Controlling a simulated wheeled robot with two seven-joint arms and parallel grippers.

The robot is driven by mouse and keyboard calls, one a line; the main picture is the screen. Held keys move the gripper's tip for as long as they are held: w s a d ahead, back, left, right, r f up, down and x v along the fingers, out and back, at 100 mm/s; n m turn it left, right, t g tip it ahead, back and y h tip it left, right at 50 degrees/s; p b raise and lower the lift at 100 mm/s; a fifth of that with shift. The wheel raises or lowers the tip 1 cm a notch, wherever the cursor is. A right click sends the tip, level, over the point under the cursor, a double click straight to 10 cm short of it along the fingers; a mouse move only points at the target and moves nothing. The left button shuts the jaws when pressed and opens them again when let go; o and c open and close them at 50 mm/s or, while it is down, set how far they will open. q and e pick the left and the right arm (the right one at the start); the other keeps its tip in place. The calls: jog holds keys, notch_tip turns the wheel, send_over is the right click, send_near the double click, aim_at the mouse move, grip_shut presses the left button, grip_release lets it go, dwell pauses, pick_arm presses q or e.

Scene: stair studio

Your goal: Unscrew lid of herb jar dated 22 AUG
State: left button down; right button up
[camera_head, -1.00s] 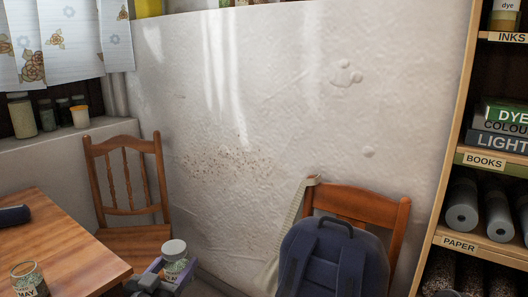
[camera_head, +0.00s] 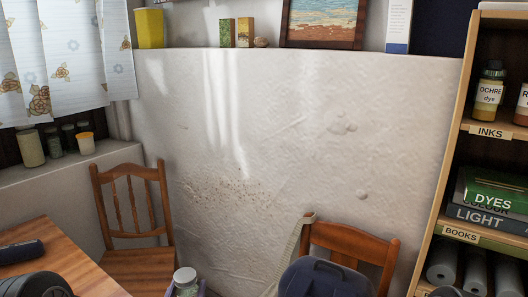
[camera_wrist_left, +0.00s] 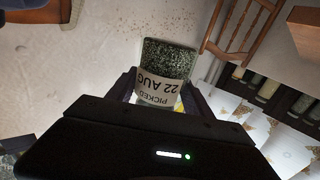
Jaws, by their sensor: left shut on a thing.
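The herb jar (camera_head: 187,290) shows at the bottom edge of the head view, with a pale round lid (camera_head: 186,274) on top. In the left wrist view the jar (camera_wrist_left: 168,62) is clear glass full of dark green flakes. Its label (camera_wrist_left: 157,87) reads PICKED 22 AUG. My left gripper (camera_wrist_left: 160,98) is shut around the jar's label area and holds it up off any surface. The lid cannot be made out in the left wrist view. My right gripper is not identifiable in any view.
A wooden table (camera_head: 65,260) at left bears a dark cylindrical item (camera_head: 20,252). Jars line the sill (camera_head: 55,142). A shelf unit (camera_head: 448,165) stands right.

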dwell(0.6)
pick_arm(q)
jog(key=s+d+f+m+g+h, duration=0.2)
jog(key=s+d+f+m+h, duration=0.1)
jog(key=d, duration=0.4)
jog(key=s+d+f+m+g+h, duration=0.2)
jog(key=s+d+f+m+h, duration=0.1)
jog(key=s+d+m+h, duration=0.2)
jog(key=s+d+h, duration=0.2)
jog(key=d+h, duration=0.1)
jog(key=shift+s+d+f+h, duration=0.2)
jog(key=shift+s+f+h, duration=0.1)
jog(key=shift+f, duration=0.1)
